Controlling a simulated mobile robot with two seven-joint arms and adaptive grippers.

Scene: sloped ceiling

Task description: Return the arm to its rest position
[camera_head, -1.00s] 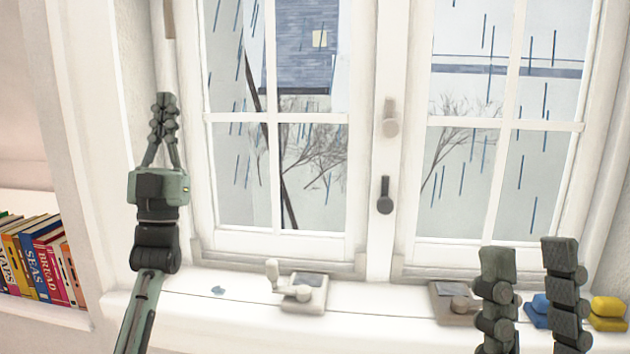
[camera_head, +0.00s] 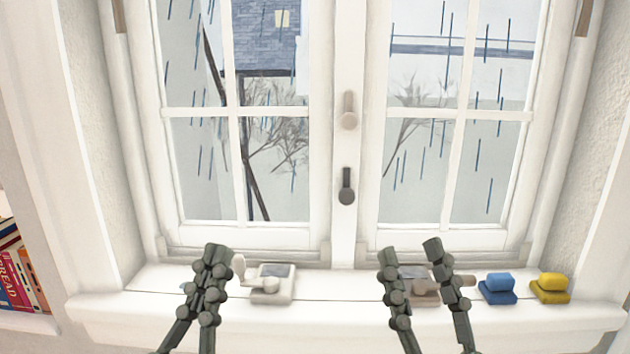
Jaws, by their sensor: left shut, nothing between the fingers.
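My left gripper (camera_head: 217,255) is in the lower left of the head view, its dark green fingers together and pointing up, with nothing between them. It overlaps the left part of the window sill in the picture. My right gripper (camera_head: 410,252) is to the right of the middle, its two fingers apart and pointing up. Its fingers partly hide a brown-grey crank device (camera_head: 425,292) on the sill. The lower parts of both grippers and the arms run out of the bottom of the picture.
A two-part window with a dark handle (camera_head: 346,187) and a paler handle (camera_head: 349,110) stands behind. A white crank device (camera_head: 274,283), a blue block (camera_head: 498,288) and a yellow block (camera_head: 550,288) are on the sill (camera_head: 340,315). Books (camera_head: 15,270) stand at far left.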

